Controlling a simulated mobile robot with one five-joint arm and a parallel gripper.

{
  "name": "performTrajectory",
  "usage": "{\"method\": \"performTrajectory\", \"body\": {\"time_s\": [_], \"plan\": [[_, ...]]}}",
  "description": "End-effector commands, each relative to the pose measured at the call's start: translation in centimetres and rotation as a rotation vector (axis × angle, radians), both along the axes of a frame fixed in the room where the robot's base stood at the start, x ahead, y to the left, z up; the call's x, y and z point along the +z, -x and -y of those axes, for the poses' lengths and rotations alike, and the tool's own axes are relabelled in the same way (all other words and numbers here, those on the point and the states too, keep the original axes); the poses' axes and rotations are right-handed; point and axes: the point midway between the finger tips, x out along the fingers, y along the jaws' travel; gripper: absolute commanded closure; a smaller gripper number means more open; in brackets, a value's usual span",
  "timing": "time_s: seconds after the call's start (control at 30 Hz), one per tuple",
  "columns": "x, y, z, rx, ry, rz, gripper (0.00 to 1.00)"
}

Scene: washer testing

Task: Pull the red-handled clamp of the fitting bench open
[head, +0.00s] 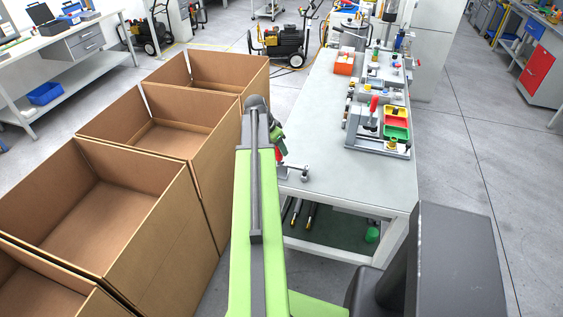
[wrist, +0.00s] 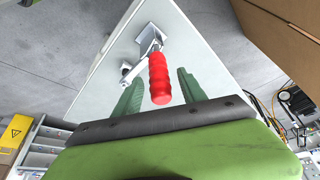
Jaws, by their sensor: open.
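The clamp's red handle (wrist: 159,80) is in the middle of the wrist view, and its metal body (wrist: 149,38) sits on the pale bench top (wrist: 115,60). My gripper (wrist: 160,76) is open, with one green finger on each side of the red handle. I cannot tell whether either finger touches it. In the head view, my gripper (head: 279,142) is above the near left part of the fitting bench (head: 340,185). The clamp's metal part (head: 297,173) shows just below it, and my arm partly hides the red handle.
A grey fixture (head: 378,145) with another red handle (head: 373,104) and small red, yellow and green bins stands on the bench. An orange bin (head: 344,62) is farther back. Open cardboard boxes (head: 165,205) stand close on the left. The bench's near right top is clear.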

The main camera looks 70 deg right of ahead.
Motion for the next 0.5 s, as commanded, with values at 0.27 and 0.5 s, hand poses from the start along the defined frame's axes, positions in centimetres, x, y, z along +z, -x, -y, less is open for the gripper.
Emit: {"method": "performTrajectory", "body": {"time_s": [0.27, 0.5], "plan": [[-3.6, 0.8, 1.3, -0.001, 0.0, 0.0, 0.51], [-3.4, 0.8, 1.2, -0.001, 0.0, 0.0, 0.55]]}}
